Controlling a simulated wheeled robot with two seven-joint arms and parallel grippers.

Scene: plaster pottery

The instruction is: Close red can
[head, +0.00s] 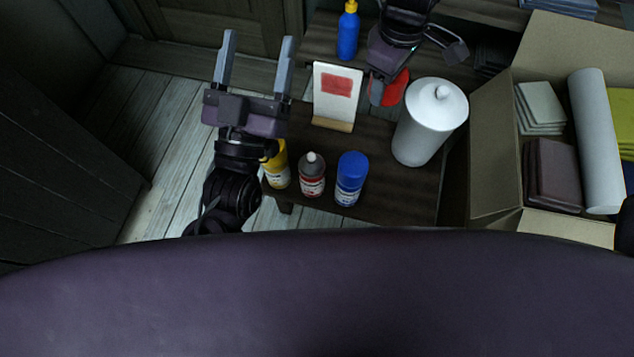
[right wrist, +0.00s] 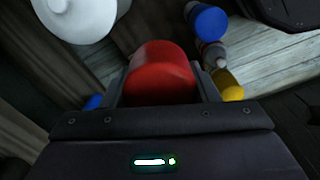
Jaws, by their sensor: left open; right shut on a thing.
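The can with a red label (head: 312,178) stands upright on the dark table, with its grey nozzle bare on top. A rounded red cap (right wrist: 160,72) sits between the fingers of my right gripper (right wrist: 160,88), which is shut on it. In the head view the cap (head: 399,87) shows beneath the right gripper, behind and to the right of the can, apart from it. My left gripper (head: 257,40) is open and empty, fingers pointing up in the picture, left of the white card stand.
A yellow can (head: 279,170) and a blue-capped can (head: 351,172) flank the red-labelled can. A white card stand (head: 334,105) and a large white canister (head: 427,130) stand behind. A blue bottle (head: 348,35) is farther back. A cardboard box (head: 494,150) is at right.

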